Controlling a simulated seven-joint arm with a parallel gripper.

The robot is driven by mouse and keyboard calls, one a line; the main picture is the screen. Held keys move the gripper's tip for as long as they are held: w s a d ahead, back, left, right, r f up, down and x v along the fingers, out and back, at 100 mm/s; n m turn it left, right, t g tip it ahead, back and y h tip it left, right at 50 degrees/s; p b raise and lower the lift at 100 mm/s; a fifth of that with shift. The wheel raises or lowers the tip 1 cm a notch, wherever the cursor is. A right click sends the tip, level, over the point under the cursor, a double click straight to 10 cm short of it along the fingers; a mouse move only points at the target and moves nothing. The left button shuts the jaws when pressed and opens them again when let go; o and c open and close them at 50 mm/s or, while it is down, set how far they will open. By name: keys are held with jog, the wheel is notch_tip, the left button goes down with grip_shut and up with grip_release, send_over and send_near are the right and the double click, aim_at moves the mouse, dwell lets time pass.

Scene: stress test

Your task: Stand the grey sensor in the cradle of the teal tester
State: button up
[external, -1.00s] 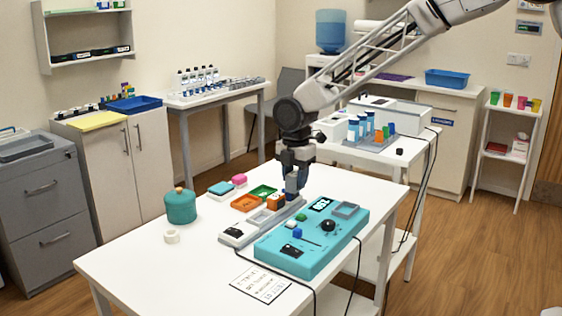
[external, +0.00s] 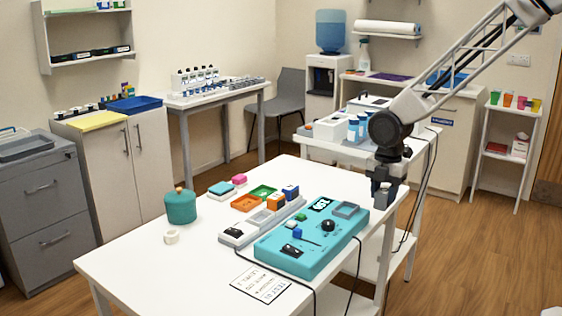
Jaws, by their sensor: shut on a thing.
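The teal tester (external: 300,262) lies on the white table, with a display, a black knob and small coloured parts on top. A grey rectangular recessed holder (external: 346,210) is at its far right corner and looks empty; I take it as the cradle. My gripper (external: 383,190) is shut on the grey sensor (external: 386,197), to the right of the cradle and apart from it. The sensor looks roughly upright, its upper part hidden by the fingers. It is near the table's right edge; its exact height is unclear.
A grey strip (external: 236,233) with coloured blocks (external: 276,201) runs along the tester's left side. Orange (external: 246,203) and green trays, a teal pot (external: 181,206) and a tape roll (external: 171,237) stand further left. The table's front left is clear. Cables hang off the front edge.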

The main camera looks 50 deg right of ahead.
jog(key=shift+s+d+f, duration=0.1)
jog(key=shift+s+d, duration=0.05)
jog(key=shift+s, duration=0.6)
jog(key=shift+s+d+f, duration=0.15)
jog(key=shift+s, duration=0.65)
jog(key=shift+s+d+f, duration=0.1)
jog(key=shift+s+d, duration=0.05)
jog(key=shift+s, duration=0.6)
jog(key=w, duration=0.5)
jog(key=w+f, duration=0.1)
jog(key=w, duration=1)
jog(key=shift+d+f, duration=0.25)
jog(key=shift+d, duration=0.1)
jog(key=shift+f, duration=1.75)
jog(key=shift+f, duration=0.1)
jog(key=o, duration=1)
jog(key=shift+c, duration=0.2)
